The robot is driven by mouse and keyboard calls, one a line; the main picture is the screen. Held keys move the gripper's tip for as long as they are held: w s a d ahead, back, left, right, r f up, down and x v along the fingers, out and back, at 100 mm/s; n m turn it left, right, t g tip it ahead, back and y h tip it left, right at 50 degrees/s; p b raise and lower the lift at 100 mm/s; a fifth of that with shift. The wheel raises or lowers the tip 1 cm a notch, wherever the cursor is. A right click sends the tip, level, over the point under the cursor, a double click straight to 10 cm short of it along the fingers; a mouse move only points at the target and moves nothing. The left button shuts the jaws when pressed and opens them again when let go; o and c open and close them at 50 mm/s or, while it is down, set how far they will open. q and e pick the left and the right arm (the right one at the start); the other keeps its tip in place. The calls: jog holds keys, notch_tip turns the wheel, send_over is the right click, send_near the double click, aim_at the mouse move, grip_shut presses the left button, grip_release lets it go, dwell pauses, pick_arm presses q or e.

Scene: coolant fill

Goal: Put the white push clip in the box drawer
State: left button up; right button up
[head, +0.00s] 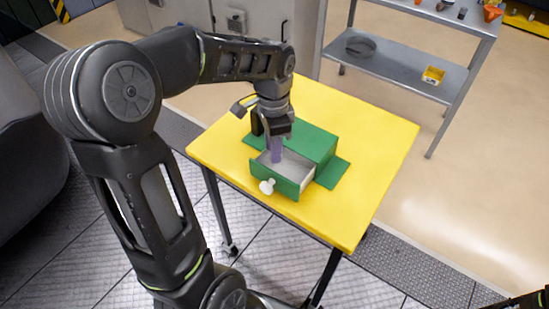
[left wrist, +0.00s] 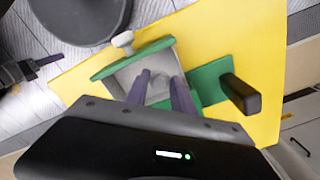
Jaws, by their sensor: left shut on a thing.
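A green box (head: 312,141) stands on the yellow table with its drawer (head: 290,187) pulled open, showing a pale grey inside. A white knob (head: 267,186) sits on the drawer front. My left gripper (head: 276,158) points down into the open drawer. In the left wrist view its purple fingers (left wrist: 161,92) are apart, with a small pale thing between them, taken as the white push clip (left wrist: 159,89); its outline is hard to make out against the drawer. My right gripper (left wrist: 46,61) shows small at the left of that view; its jaw state is unclear.
The yellow table (head: 362,130) is clear around the box. A black block-like part (left wrist: 240,93) stands up at the box in the left wrist view. A grey shelf (head: 405,68) with a small yellow bin (head: 433,75) stands behind. Grey cabinets (head: 235,18) are at the back.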

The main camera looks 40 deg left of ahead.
pick_arm(q)
jog(key=shift+f, duration=0.2)
jog(key=shift+f, duration=1.75)
jog(key=shift+f, duration=0.2)
jog(key=o, duration=0.8)
notch_tip(320, 180, up, 12)
jog(key=shift+r, duration=0.25)
